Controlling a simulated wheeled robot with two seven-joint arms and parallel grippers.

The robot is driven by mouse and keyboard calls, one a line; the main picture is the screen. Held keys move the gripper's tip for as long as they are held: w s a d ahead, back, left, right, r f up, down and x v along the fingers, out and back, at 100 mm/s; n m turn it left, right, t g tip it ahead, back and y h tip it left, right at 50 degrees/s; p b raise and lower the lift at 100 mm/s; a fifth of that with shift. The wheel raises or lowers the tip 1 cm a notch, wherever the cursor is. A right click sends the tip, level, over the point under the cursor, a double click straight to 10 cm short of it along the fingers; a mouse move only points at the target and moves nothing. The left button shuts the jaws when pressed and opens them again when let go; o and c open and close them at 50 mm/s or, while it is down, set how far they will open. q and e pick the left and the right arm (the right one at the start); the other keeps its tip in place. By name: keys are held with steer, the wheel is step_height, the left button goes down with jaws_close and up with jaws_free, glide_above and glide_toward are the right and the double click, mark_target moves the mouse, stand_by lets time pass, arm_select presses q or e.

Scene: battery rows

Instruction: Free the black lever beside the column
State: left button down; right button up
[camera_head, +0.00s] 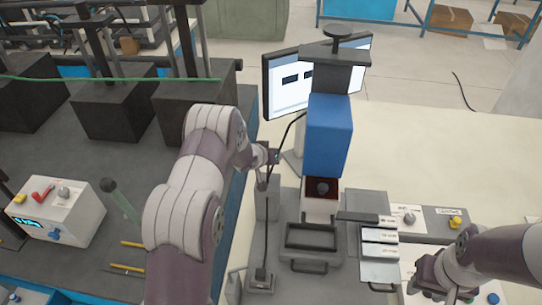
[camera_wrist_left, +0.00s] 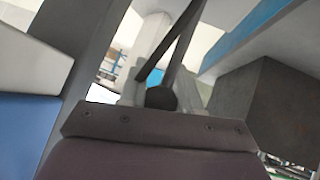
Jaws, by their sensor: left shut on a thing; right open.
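A thin black lever (camera_head: 265,235) rises from a small grey base plate, left of the press with the blue head (camera_head: 328,135). My left gripper (camera_head: 267,156) is at the upper end of the lever, beside the column, and is shut on it. My own arm hides part of the grip in the head view.
A dark tray (camera_head: 311,237) and several pale labelled plates (camera_head: 380,250) lie in front of the press. A monitor (camera_head: 285,85) stands behind it. At left, a white control box (camera_head: 57,212) and dark blocks (camera_head: 115,108) fill the bench. Pale floor at right is open.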

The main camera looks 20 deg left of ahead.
arm_select(q)
steer(key=shift+s+f, duration=0.45)
steer(key=shift+f, duration=0.25)
steer(key=c, duration=0.8)
jaws_free()
steer(key=shift+w+r+b+v, duration=0.15)
steer(key=shift+b+v, duration=0.2)
steer(key=shift+v, duration=1.7)
steer(key=shift+w+r+b+v, duration=0.1)
steer(key=shift+b+v, duration=0.3)
steer(key=shift+v, duration=1.65)
steer(key=shift+w+r+b+v, duration=0.15)
steer(key=shift+b+v, duration=0.2)
steer(key=shift+v, duration=1.75)
steer(key=shift+a, duration=0.15)
